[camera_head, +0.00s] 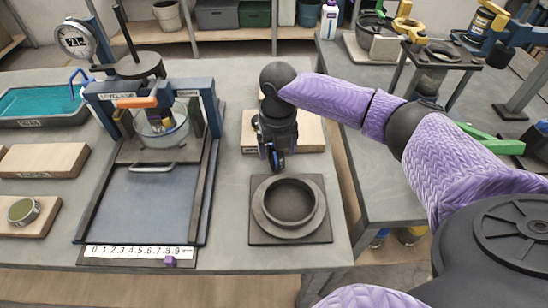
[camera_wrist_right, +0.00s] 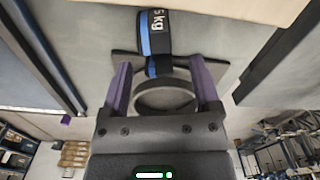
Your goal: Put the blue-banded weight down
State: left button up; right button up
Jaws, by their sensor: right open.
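The blue-banded weight (camera_wrist_right: 151,42) is black with a blue stripe and a "5 kg" label in the right wrist view. In the head view it shows only partly, as a dark and blue shape (camera_head: 277,160) below my right gripper (camera_head: 271,150). My right gripper is open in the right wrist view (camera_wrist_right: 162,82), its purple fingers on either side with a gap. The weight appears beyond the fingertips; contact is hard to tell. A dark round seat on a square plate (camera_head: 258,236) lies just in front of the gripper. My left gripper is not in view.
A pale wooden board (camera_head: 310,136) lies behind the gripper. The blue lever frame (camera_head: 212,105) with a glass bowl (camera_head: 160,135) stands to the left. A ruler (camera_head: 135,252) with a purple marker (camera_head: 170,261) lies in front of it. A second table (camera_head: 385,190) is right.

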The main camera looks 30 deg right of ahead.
aim_at(277, 157)
notch_tip(277, 157, down, 3)
jog(key=shift+f+b, duration=0.2)
jog(key=shift+b, duration=0.2)
jog(key=shift+r, duration=0.1)
grip_shut()
dwell(0.9)
